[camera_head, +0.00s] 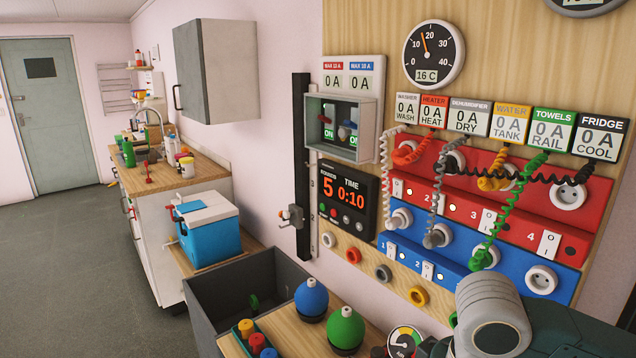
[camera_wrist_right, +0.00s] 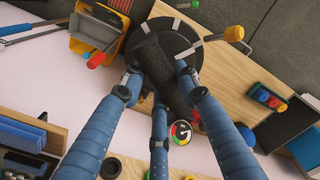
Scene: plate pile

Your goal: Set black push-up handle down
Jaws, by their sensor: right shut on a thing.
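In the right wrist view my right gripper (camera_wrist_right: 158,85) has its blue jointed fingers closed around a dark, rough-looking bar, which I take to be the black push-up handle (camera_wrist_right: 152,62). The handle lies over a round dark disc (camera_wrist_right: 180,35) on a wooden surface; I cannot tell whether it touches it. Its lower end is partly hidden by the fingers. The head view shows neither the handle nor my right gripper. My left gripper is in neither view.
A gauge with a coloured dial (camera_wrist_right: 181,132) is close to the fingers, and a yellow bin (camera_wrist_right: 92,30) is at upper left. In the head view, a blue ball-topped item (camera_head: 311,298) and a green one (camera_head: 346,328) stand beside a grey bin (camera_head: 235,290). A socket panel (camera_head: 520,215) fills the wall.

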